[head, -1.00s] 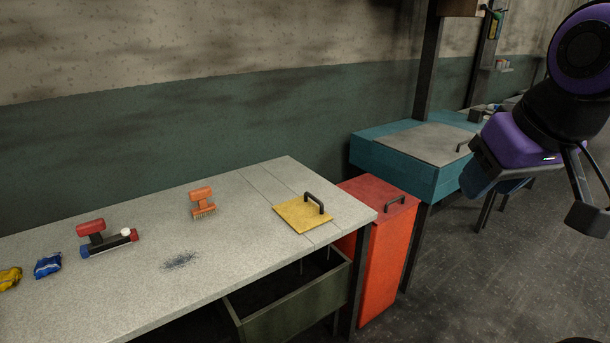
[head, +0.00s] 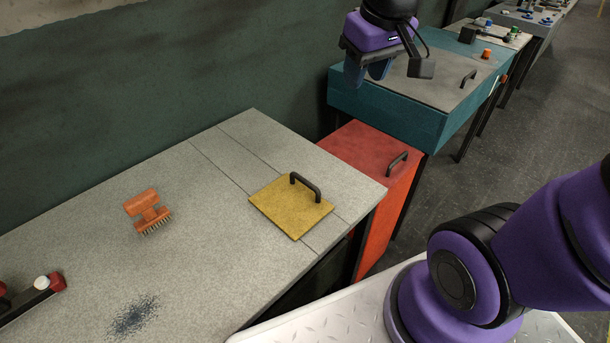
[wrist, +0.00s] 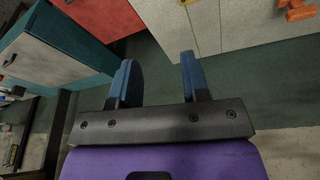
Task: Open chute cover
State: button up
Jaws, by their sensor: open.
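The yellow square cover (head: 285,212) with a black bar handle (head: 306,187) lies flat on the grey bench top, near its right end. My gripper (head: 368,78) hangs in the air at the top of the head view, beyond the cover and in front of the teal cabinet. In the wrist view its two blue fingers (wrist: 160,80) are apart with nothing between them.
A red bin (head: 372,150) with a handled lid stands beside the grey bench (head: 220,215). The teal cabinet (head: 390,112) is behind it. An orange brush (head: 147,210) and dark filings (head: 133,315) lie left of the cover. The bench around the cover is clear.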

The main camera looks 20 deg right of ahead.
jog(key=w+a+f+n+g, duration=0.1)
jog(key=w+f+n+g, duration=0.1)
jog(key=w+f, duration=0.7)
jog(key=g+y, duration=0.2)
send_near(305, 180)
jog(key=shift+n, duration=0.4)
jog(key=f, duration=0.3)
jog(key=a+f, duration=0.1)
jog(key=f, duration=0.4)
jog(key=shift+s+a+f, duration=0.2)
jog(key=shift+s+f, duration=0.05)
jog(key=shift+f, duration=0.15)
grip_shut()
